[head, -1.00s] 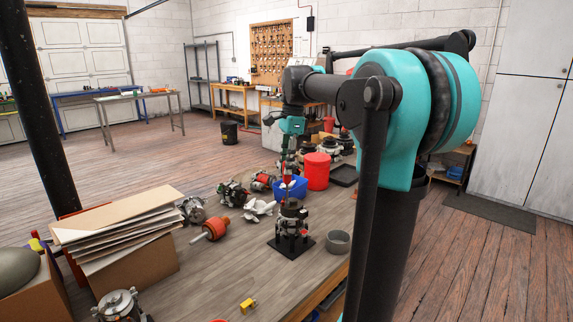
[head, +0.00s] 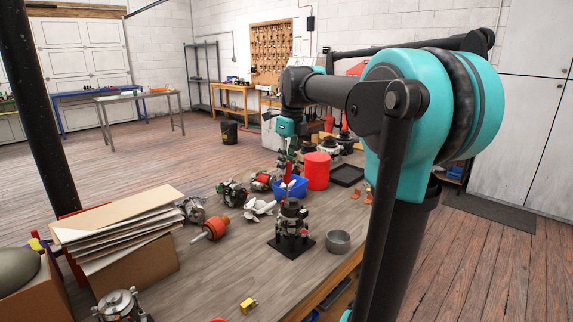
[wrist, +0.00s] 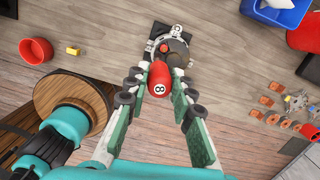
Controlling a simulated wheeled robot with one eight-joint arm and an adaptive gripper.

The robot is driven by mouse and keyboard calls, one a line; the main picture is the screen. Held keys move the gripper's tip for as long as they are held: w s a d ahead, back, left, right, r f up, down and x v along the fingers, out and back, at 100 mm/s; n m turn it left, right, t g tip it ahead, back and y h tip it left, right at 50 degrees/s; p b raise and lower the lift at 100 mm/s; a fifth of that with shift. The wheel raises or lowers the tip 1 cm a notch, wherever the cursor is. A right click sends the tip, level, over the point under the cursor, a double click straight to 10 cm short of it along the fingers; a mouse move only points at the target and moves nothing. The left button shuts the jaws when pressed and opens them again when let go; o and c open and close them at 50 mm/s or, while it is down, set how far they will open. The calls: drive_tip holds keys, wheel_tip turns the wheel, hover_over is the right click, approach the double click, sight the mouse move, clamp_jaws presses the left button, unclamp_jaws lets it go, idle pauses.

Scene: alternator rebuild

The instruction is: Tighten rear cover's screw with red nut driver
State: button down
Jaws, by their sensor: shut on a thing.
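My gripper (wrist: 160,78) is shut on the red nut driver (wrist: 159,82), whose round end marked "8" faces the wrist camera. In the head view my gripper (head: 287,150) holds the red nut driver (head: 288,172) roughly upright over the alternator (head: 291,222). The alternator is held upright on a black stand (head: 290,246) on the bench. In the wrist view the driver covers part of the alternator (wrist: 178,50). The rear cover's screw and the driver's tip are too small or hidden, so I cannot tell whether they touch.
A grey bowl (head: 338,241) stands right of the stand. A blue bin (head: 290,188) and a red container (head: 316,171) stand behind it. A yellow piece (head: 248,305) lies at the front. Bench between is clear.

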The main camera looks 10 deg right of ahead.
drive_tip(key=shift+m, duration=0.4)
drive_tip(key=shift+m, duration=1.4)
drive_tip(key=shift+r, duration=0.15)
drive_tip(key=shift+r, duration=2.35)
